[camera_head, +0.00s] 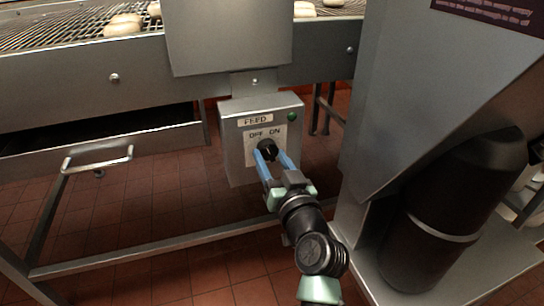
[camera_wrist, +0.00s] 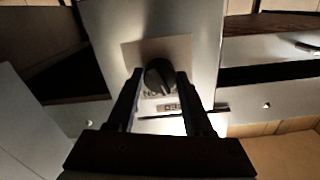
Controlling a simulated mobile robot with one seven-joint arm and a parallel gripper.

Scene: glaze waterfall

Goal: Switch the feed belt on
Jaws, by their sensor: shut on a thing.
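The feed control box (camera_head: 235,165) is a grey metal box labelled FEED, hanging under the conveyor. Its plate is marked OFF on the left and ON on the right. A black rotary knob (camera_head: 267,147) sits below these words. A green button or lamp (camera_head: 292,117) is at the box's upper right. My gripper (camera_head: 270,156) has its blue fingers on either side of the knob and is shut on it. The wrist view also shows the knob (camera_wrist: 159,76) between the dark fingertips. The fingers hide part of the plate; I cannot tell clearly which way the knob points.
The wire-mesh belt (camera_head: 70,27) above carries several pale buns or doughnuts (camera_head: 122,25). A drawer with a metal handle (camera_head: 97,158) is at left. A large sloping grey housing (camera_head: 400,100) and a black cylinder (camera_head: 450,210) stand close on the right. Red tiled floor lies below.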

